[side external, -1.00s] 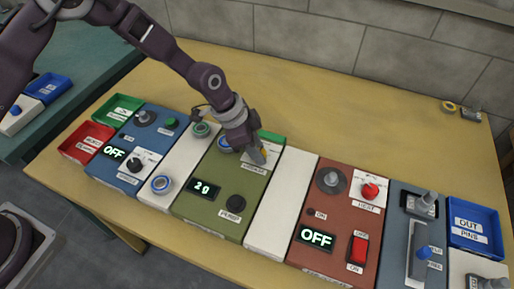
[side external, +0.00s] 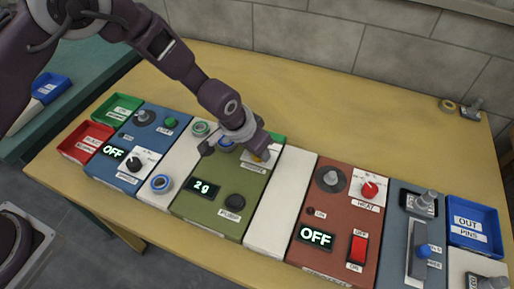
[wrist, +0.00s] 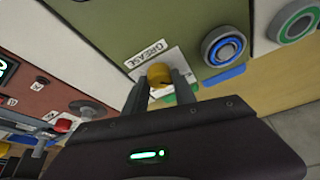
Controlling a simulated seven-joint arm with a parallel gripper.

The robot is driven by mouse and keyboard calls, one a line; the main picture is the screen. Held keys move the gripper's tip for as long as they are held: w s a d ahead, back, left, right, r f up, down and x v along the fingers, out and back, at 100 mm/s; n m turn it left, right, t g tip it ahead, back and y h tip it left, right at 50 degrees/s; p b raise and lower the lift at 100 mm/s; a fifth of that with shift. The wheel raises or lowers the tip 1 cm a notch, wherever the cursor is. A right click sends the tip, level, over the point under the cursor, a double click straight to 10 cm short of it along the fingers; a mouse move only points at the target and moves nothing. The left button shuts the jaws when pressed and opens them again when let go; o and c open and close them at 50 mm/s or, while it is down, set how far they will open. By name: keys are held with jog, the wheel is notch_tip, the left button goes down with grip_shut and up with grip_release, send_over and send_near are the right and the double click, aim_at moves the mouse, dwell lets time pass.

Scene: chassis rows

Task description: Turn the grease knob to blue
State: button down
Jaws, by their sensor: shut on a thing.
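The yellow grease knob (wrist: 159,75) sits on a white plate (wrist: 152,57) labelled GREASE, on the olive panel (side external: 215,210). My gripper (wrist: 160,82) is shut on the knob, one finger on each side. In the side view my gripper (side external: 262,153) reaches down to the panel's back right and hides most of the knob. In the wrist view a blue strip (wrist: 224,75) and a partly hidden green strip (wrist: 178,98) lie along the panel's back edge. I cannot tell which colour the knob points to.
The olive panel also has a display (side external: 203,189) reading 2g and a black PURGE knob (side external: 235,202). A blue-ringed part (wrist: 224,46) is close beside the grease knob. A red-brown HEAT panel (side external: 335,205) stands to the right past a blank white strip (side external: 283,200).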

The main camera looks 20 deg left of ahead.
aim_at(251, 166)
jog(key=shift+n, duration=0.5)
dwell(0.3)
jog(key=c, duration=1)
grip_release()
jog(key=v, duration=0.7)
jog(key=shift+d, duration=0.15)
jog(key=shift+r, duration=0.15)
